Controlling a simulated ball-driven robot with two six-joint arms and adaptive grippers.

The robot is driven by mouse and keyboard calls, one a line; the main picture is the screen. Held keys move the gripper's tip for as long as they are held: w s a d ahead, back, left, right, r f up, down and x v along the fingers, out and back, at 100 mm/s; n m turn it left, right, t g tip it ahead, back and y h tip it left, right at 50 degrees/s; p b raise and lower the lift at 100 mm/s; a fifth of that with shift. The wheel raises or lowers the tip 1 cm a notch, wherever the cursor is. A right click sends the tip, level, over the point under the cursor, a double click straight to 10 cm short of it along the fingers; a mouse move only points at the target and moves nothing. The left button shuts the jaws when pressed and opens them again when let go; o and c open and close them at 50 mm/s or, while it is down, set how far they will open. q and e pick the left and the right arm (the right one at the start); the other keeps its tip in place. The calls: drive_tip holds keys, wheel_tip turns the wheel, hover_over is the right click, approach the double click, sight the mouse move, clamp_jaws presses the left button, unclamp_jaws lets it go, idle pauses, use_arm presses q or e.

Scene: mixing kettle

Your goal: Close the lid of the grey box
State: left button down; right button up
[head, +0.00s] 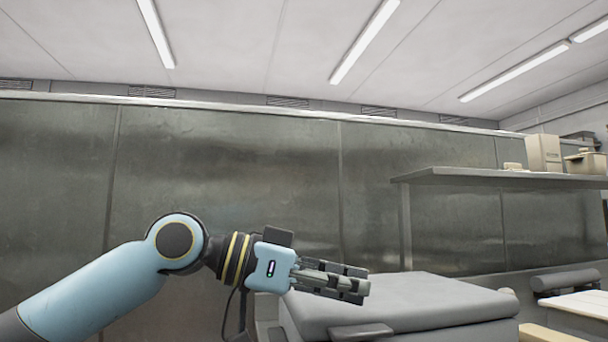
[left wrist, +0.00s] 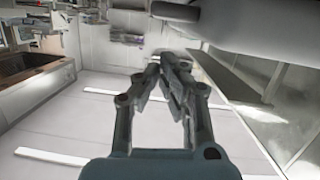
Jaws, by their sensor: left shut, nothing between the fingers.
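The grey box (head: 290,322) is at the bottom of the head view, right of centre, and is cut off by the lower edge. Its thick grey lid (head: 430,302) lies about level over it, with a tab-like handle (head: 360,331) at its front. I cannot tell whether the lid is fully down. My left gripper (head: 366,287) points right, its fingers overlapping the lid's far left part in the picture. I cannot tell whether they touch it. In the left wrist view the gripper's fingers (left wrist: 172,65) are together and empty. My right gripper is not in view.
A grey shelf (head: 500,178) with beige boxes (head: 543,152) is on the right by the metal wall. A pale table (head: 585,304) stands at the lower right.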

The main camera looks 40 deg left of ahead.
sight(351, 332)
use_arm(q)
drive_tip(key=f, duration=0.1)
drive_tip(key=f+b, duration=0.1)
drive_tip(key=f, duration=0.1)
drive_tip(key=shift+s+d, duration=0.2)
drive_tip(key=shift+s+d+f, duration=0.1)
drive_tip(key=shift+f, duration=0.1)
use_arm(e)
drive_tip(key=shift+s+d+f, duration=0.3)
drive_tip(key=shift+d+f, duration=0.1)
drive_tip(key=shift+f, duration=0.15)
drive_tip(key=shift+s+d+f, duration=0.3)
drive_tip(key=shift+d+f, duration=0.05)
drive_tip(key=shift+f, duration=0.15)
use_arm(q)
drive_tip(key=shift+f, duration=0.1)
